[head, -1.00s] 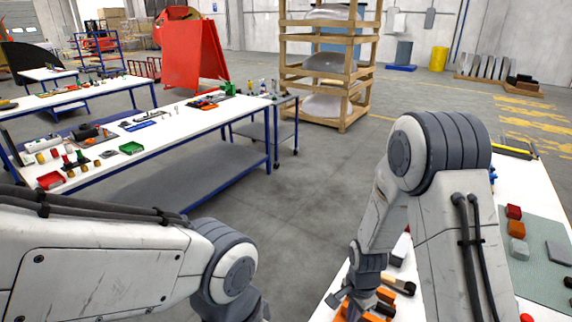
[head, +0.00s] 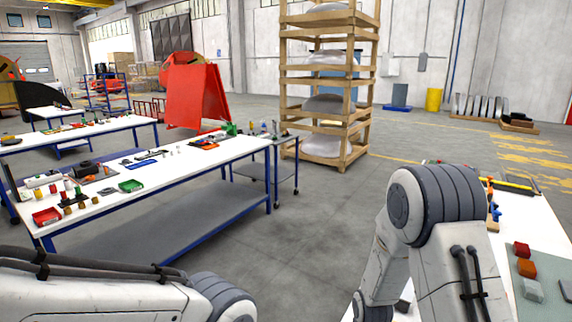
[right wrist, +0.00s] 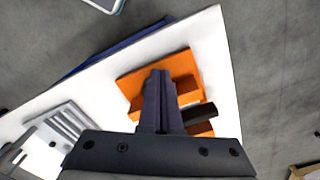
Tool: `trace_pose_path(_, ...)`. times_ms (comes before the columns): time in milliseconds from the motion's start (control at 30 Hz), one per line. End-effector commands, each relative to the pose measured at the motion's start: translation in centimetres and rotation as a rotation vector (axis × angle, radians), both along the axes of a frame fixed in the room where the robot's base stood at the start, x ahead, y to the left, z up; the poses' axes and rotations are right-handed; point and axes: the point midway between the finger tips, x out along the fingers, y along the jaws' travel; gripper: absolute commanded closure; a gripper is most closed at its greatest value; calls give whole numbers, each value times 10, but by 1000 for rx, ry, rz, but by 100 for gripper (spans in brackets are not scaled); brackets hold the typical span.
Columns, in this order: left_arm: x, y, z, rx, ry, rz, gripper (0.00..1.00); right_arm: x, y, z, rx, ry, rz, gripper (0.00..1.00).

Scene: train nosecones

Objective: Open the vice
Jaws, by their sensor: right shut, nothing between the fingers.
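An orange block-like thing that looks like the vice (right wrist: 181,68) sits on the white tabletop in the right wrist view. It has raised orange parts and a dark bar at its right side. My right gripper (right wrist: 159,78) is shut and empty. Its fingers overlap the orange thing in the picture and hide part of it; I cannot tell whether they touch it. In the head view the right gripper and the orange thing are below the picture's edge. My left arm enters at lower left, with its gripper out of view.
The white right table (head: 522,222) holds a red block (head: 521,249), an orange block (head: 526,268) and a grey block (head: 532,290). A grey slotted rack (right wrist: 62,133) lies beside the orange thing. A long workbench (head: 170,172) with small parts stands at left. Floor between is clear.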

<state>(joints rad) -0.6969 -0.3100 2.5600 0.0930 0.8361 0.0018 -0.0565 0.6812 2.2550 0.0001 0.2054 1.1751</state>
Motion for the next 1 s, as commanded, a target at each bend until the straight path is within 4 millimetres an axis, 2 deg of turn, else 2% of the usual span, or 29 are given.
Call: trace_pose_path(1000, 0, 0, 8, 0, 0, 0, 41, -8, -4, 0, 0, 0, 1, 100)
